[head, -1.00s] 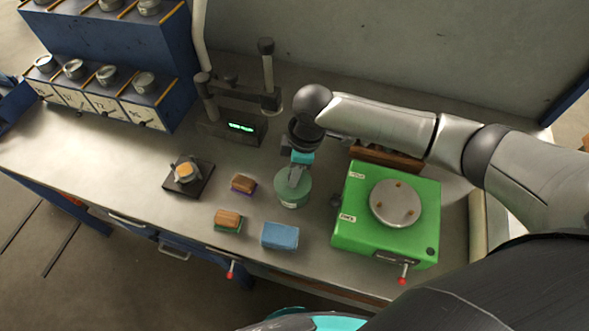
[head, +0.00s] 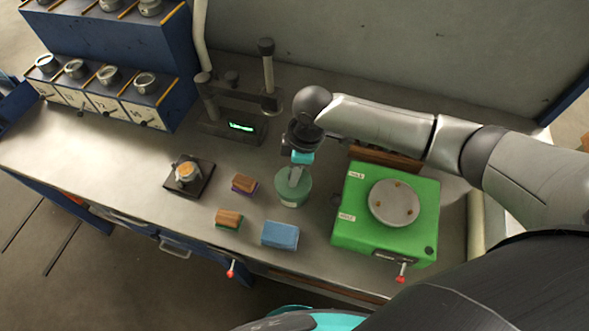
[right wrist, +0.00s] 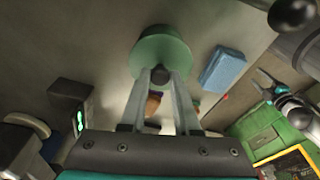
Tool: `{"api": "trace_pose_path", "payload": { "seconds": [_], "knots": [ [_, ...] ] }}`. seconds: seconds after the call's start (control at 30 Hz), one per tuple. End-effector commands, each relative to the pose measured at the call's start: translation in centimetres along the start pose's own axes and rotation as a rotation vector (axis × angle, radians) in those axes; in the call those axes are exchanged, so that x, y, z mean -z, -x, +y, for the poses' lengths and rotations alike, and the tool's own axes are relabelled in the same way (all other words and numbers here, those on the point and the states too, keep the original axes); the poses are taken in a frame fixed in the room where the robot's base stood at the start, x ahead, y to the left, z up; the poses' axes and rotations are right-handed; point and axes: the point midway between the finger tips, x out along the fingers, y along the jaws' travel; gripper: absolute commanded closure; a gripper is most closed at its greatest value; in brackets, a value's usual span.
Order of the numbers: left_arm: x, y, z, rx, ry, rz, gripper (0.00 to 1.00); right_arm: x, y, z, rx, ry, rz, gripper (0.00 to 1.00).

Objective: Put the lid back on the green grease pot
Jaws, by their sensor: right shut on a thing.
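The green grease pot (head: 292,201) stands on the bench, left of the green machine. My right gripper (head: 293,181) points down over it. In the right wrist view the fingers of my right gripper (right wrist: 160,78) are shut on the dark knob of the round green lid (right wrist: 158,52). The lid is at the pot's mouth, roughly in line with it; I cannot tell whether it rests fully on the rim. What looks like my left gripper (right wrist: 264,84) shows at the right of the right wrist view, fingers apart and empty, away from the pot.
A blue block (head: 280,235) and two wood-backed brushes (head: 229,218) (head: 244,184) lie close to the pot. The green machine (head: 347,228) with a round plate stands to its right. A black stand with a green display (head: 240,126) is behind left.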

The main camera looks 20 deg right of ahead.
Motion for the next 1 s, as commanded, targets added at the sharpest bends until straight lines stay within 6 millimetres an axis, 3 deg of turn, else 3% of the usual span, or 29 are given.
{"api": "trace_pose_path", "payload": {
  "seconds": [0.03,0.07,0.33,0.53,0.8,1.0],
  "knots": [
    [0.00,0.00,-0.03,0.000,0.000,0.000,0.40,0.01,0.01,0.00,0.000,0.000,0.000,1.00],
    [0.00,0.00,-0.03,0.000,0.000,0.000,0.40,0.01,0.01,0.00,0.000,0.000,0.000,0.66],
    [-0.01,0.00,-0.04,0.000,0.000,0.000,0.40,0.00,0.02,0.01,0.000,0.000,0.000,0.36],
    [-0.01,0.00,-0.04,0.001,0.000,0.000,0.40,-0.02,0.01,0.00,0.000,0.000,0.000,0.34],
    [-0.02,0.00,-0.04,0.001,0.000,0.000,0.40,-0.02,0.01,0.00,0.000,0.000,0.000,0.05],
    [-0.03,0.01,-0.04,0.001,0.000,0.000,0.40,-0.02,0.02,0.01,0.000,0.000,0.000,0.05]
  ]
}}
